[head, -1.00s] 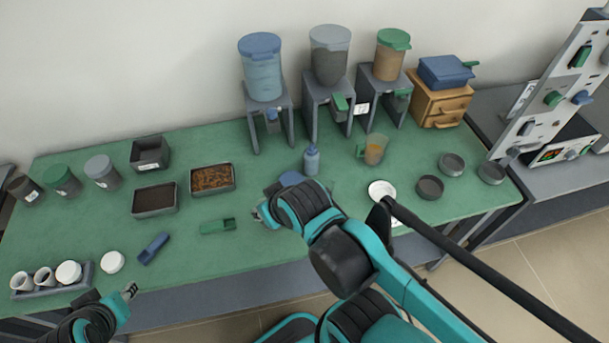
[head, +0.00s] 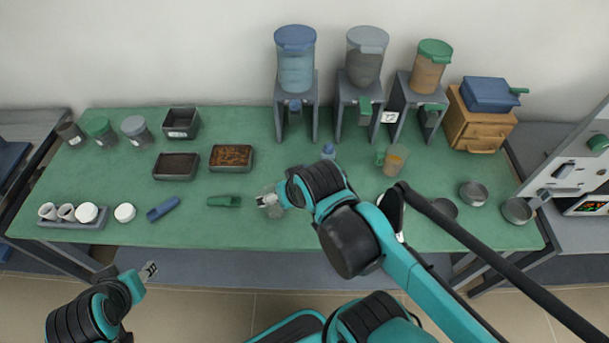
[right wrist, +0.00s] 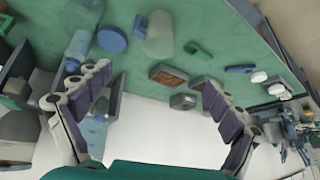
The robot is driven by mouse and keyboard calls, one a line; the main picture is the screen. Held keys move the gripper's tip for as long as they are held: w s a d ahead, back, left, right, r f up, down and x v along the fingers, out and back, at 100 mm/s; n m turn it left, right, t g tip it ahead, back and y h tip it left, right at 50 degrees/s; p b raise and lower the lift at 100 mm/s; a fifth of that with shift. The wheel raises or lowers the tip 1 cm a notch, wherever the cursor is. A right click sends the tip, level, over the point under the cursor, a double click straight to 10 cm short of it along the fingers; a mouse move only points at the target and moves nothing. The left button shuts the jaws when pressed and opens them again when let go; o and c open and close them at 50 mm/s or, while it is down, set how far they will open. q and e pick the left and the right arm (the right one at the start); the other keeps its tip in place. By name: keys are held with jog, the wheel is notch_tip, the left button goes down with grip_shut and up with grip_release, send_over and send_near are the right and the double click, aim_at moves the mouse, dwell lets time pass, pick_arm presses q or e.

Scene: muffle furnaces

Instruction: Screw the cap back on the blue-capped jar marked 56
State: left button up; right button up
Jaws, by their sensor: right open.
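A clear, uncapped jar (head: 273,210) stands on the green table, partly hidden by my right gripper (head: 268,200) in the head view. The jar (right wrist: 160,35) also shows in the right wrist view, with a round blue cap (right wrist: 112,40) lying apart from it on the table. No marking 56 is legible. My right gripper (right wrist: 150,95) is open, with no object between its fingers. My left gripper (head: 149,270) is in front of the table's front edge; its jaws are too small to read.
A green scoop (head: 224,201) and blue scoop (head: 163,208) lie to the left. Trays, dispensers and a measuring cup (head: 394,160) stand farther back.

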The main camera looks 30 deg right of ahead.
jog(key=w+d+f+m+g, duration=0.35)
jog(key=w+d+m, duration=0.35)
jog(key=w+m, duration=0.45)
jog(key=w+d+f+m+g, duration=0.1)
jog(key=d+f+m, duration=0.1)
jog(key=f+m, duration=0.1)
jog(key=w+d+f+m+g, duration=0.1)
jog(key=w+d+f+m, duration=0.1)
jog(key=d+f+m, duration=0.1)
jog(key=w+d+f+m+g, duration=0.1)
jog(key=w+d+f+m, duration=0.1)
jog(key=f+m, duration=0.1)
jog(key=shift+w+d+f+m, duration=0.2)
jog(key=shift+w+d+m, duration=0.1)
jog(key=shift+m, duration=0.25)
jog(key=shift+d+f+m, duration=0.2)
jog(key=shift+f+m, duration=0.2)
jog(key=shift+f, duration=0.05)
jog(key=shift+f, duration=0.1)
jog(key=shift+w+f+b, duration=0.1)
jog(key=shift+f+b, duration=0.35)
jog(key=shift+f, duration=0.8)
jog(key=shift+r, duration=0.1)
